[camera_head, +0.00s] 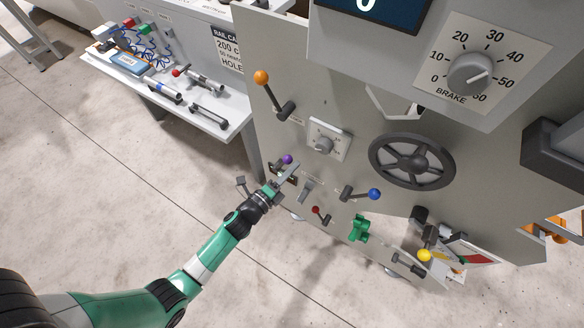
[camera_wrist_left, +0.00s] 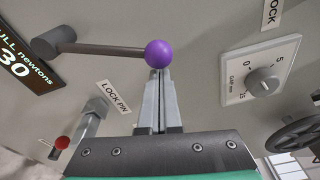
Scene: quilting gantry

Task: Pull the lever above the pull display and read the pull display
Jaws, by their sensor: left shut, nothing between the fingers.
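A lever with a purple ball knob (camera_wrist_left: 158,54) sticks out from the grey panel. Its dark rod runs left to a pivot in the left wrist view. The knob also shows in the head view (camera_head: 287,159). My left gripper (camera_head: 292,169) is shut and empty. In the left wrist view its fingertips (camera_wrist_left: 158,76) are right at the purple knob; I cannot tell whether they touch. My right gripper is not in view.
The panel carries an orange-knobbed lever (camera_head: 262,78), a gap dial (camera_head: 325,144), a black handwheel (camera_head: 412,160), a blue-knobbed lever (camera_head: 373,194) and a small red knob (camera_wrist_left: 62,142). A lock pin handle (camera_wrist_left: 92,112) sits close to my left gripper. A workbench (camera_head: 222,127) stands at left.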

